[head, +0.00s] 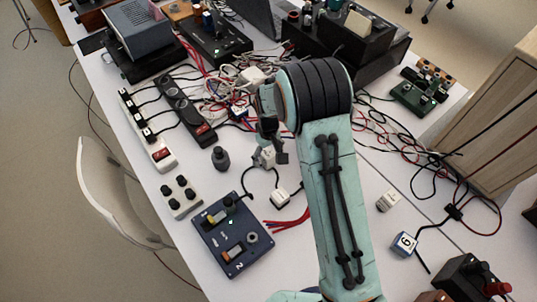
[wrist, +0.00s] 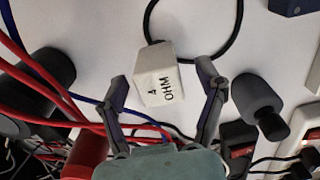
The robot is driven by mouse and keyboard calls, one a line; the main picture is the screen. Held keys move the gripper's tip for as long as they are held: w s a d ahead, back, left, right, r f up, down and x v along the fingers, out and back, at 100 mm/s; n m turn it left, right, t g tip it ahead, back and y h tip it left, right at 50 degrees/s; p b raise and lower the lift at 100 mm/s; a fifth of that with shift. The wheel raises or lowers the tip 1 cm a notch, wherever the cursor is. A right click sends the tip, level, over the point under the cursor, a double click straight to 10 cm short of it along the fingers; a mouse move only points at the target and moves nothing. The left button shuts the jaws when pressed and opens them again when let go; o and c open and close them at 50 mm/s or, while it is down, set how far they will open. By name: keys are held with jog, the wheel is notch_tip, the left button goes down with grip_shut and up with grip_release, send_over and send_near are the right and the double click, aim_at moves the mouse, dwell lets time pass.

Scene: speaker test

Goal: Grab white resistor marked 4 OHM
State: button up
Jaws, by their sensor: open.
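The white resistor (wrist: 157,80) marked "4 OHM" is a small block with a black cable behind it in the wrist view. In the head view, a white block (head: 268,156) at my gripper appears to be the same resistor. My gripper (wrist: 161,76) is open, with one finger on each side of the resistor. In the head view, my gripper (head: 272,142) is partly hidden by my arm.
A dark cylinder (wrist: 258,104) stands right of the gripper in the wrist view. Red cables (wrist: 55,95) crowd the left.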

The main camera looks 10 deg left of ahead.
jog(key=shift+f, duration=1.1)
grip_shut()
jog(key=shift+r, duration=0.1)
